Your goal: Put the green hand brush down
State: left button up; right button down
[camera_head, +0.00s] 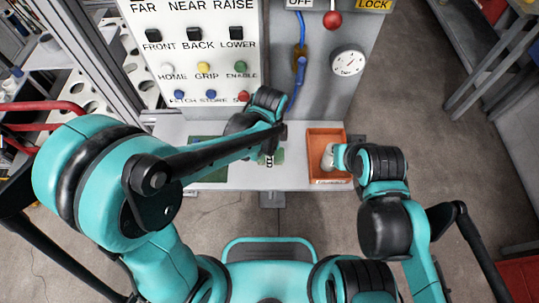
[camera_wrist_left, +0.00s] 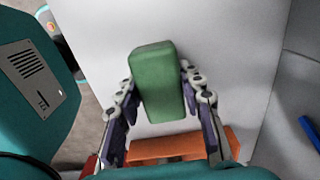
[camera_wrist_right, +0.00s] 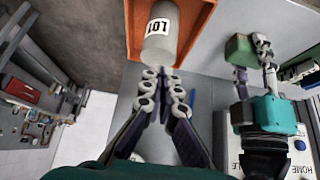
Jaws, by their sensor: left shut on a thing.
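The green hand brush (camera_wrist_left: 157,80) is a green block between the two fingers of my left gripper (camera_wrist_left: 160,95), which is shut on it. In the head view the left gripper (camera_head: 270,158) is over the middle of the pale shelf, and my arm partly hides the brush. The brush also shows in the right wrist view (camera_wrist_right: 240,48). I cannot tell whether it touches the shelf. My right gripper (camera_wrist_right: 164,76) has its fingertips together, in front of a grey cylinder with a "LOT" label (camera_wrist_right: 160,38).
The cylinder is in an orange tray (camera_head: 315,178) on the right of the pale shelf (camera_head: 238,178). A dark green mat (camera_head: 210,174) lies on the left. A button panel (camera_head: 190,50) and a gauge (camera_head: 348,63) stand behind. A blue cable hangs near the panel.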

pick_arm(q)
jog(key=shift+f, duration=0.15)
jog(key=o, duration=1.3)
